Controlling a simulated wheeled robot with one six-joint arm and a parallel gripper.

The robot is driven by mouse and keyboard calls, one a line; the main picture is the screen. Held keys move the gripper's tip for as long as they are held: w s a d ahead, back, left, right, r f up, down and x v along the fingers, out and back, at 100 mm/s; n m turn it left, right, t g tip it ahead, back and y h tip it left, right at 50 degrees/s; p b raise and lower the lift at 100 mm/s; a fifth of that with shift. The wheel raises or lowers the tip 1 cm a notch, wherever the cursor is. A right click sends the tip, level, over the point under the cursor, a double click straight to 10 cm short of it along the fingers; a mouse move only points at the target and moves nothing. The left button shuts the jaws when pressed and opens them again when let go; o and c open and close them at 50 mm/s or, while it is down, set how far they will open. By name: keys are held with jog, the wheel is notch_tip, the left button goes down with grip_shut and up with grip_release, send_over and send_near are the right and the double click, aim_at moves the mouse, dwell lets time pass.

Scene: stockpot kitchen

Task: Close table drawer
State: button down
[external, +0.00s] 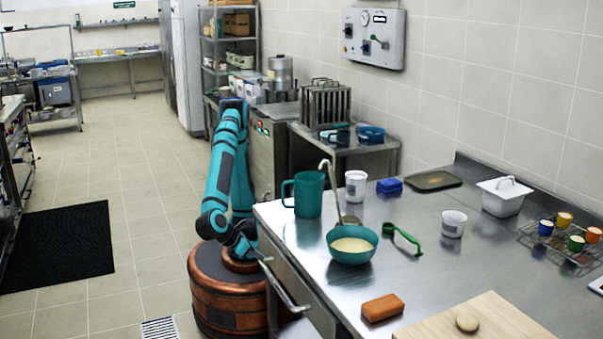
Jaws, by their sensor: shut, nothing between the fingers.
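The steel table (330,262) stands at the right, with its drawer (287,272) in the side facing my base. The drawer has a silver bar handle (285,287) that sticks out towards me. How far the drawer stands out from the table is hard to tell from this angle. My teal arm rises beside the table's left corner and folds down again. My gripper (250,248) is low, close to the drawer front near the far end of the handle. It is small and dark here; it is shut and holds nothing. Whether it touches the drawer cannot be told.
On the tabletop are a teal jug (308,195), a teal bowl (352,246) with a ladle, a green scoop (404,239), an orange brick-like block (382,308) and a wooden board (480,322). A black mat (55,246) lies on the open floor at left.

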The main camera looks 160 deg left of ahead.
aim_at(277, 255)
jog(key=shift+x, duration=3.05)
jog(key=shift+a, duration=2.4)
